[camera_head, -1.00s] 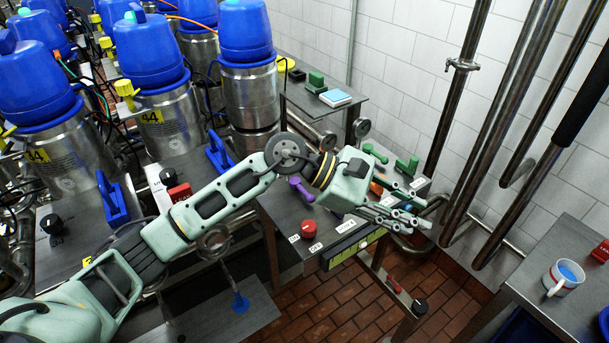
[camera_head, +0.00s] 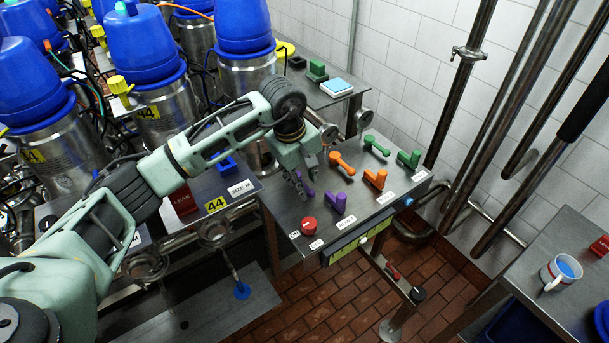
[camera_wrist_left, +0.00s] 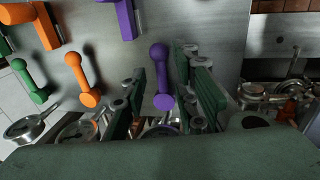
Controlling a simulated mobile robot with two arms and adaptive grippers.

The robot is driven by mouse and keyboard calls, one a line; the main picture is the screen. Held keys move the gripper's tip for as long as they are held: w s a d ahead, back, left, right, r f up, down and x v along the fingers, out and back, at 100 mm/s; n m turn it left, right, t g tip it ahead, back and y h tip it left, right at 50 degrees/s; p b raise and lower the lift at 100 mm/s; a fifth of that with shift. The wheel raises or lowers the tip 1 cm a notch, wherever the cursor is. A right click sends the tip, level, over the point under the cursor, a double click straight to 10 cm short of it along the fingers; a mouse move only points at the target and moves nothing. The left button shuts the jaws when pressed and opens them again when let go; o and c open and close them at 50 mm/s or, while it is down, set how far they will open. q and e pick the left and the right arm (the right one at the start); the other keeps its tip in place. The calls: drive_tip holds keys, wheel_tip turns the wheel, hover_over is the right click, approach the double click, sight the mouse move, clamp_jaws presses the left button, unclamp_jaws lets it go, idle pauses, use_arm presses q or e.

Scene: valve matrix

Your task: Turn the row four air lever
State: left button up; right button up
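The tilted grey control panel (camera_head: 325,215) carries pairs of purple, orange and green levers. The back purple lever (camera_wrist_left: 160,75) lies between the spread fingers of my left gripper (camera_wrist_left: 165,100) in the left wrist view; contact cannot be told. In the head view my left gripper (camera_head: 302,186) points down at the panel's left part and partly hides that lever. The front purple lever (camera_head: 335,203) stands clear of it. Orange levers (camera_head: 342,162) and green levers (camera_head: 376,146) are farther right. The small labels are too blurred to tell which lever is air. My right gripper is not in view.
A red knob (camera_head: 309,225) sits at the panel's front left. Blue-topped steel canisters (camera_head: 150,60) crowd the left. Pipes (camera_head: 490,120) run down the tiled wall at right. A side table holds a mug (camera_head: 561,273). Brick floor (camera_head: 330,300) lies open below the panel.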

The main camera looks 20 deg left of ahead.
use_arm(q)
drive_tip(key=shift+w+d+f, duration=0.1)
drive_tip(key=shift+w+f, duration=0.05)
drive_tip(key=shift+f, duration=0.55)
drive_tip(key=shift+r, duration=0.1)
clamp_jaws()
drive_tip(key=shift+r, duration=0.1)
